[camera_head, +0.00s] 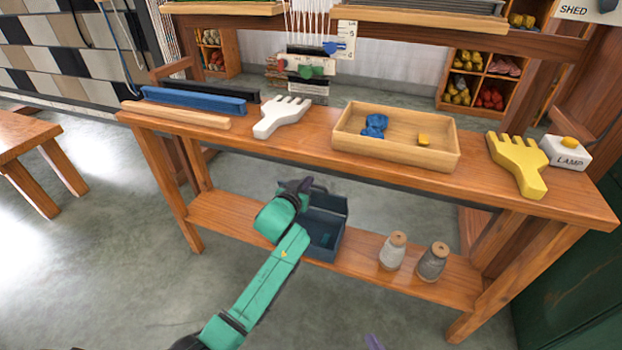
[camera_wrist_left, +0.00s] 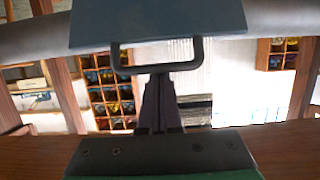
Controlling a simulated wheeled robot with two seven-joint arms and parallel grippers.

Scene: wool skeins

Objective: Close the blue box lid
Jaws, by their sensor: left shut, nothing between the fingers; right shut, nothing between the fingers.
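The dark blue box (camera_head: 325,243) stands on the bench's lower shelf, its inside partly visible. Its lid (camera_head: 328,203) appears raised at the back; my left arm hides part of the box. In the left wrist view the blue-grey lid (camera_wrist_left: 160,22) fills the top, with a dark handle (camera_wrist_left: 158,68) below it. My left gripper (camera_head: 303,186) is at the box's upper left. Its dark fingers (camera_wrist_left: 160,88) are shut and empty, their tips close to the handle; I cannot tell if they touch. Only a purple tip of my right gripper (camera_head: 374,342) shows, shut, at the bottom edge.
The bench top (camera_head: 305,135) overhangs the lower shelf above the box. Two yarn cones, pale (camera_head: 393,252) and dark grey (camera_head: 432,263), stand right of the box. A wooden tray (camera_head: 395,155), a white comb (camera_head: 282,117) and a yellow comb (camera_head: 518,163) lie on top.

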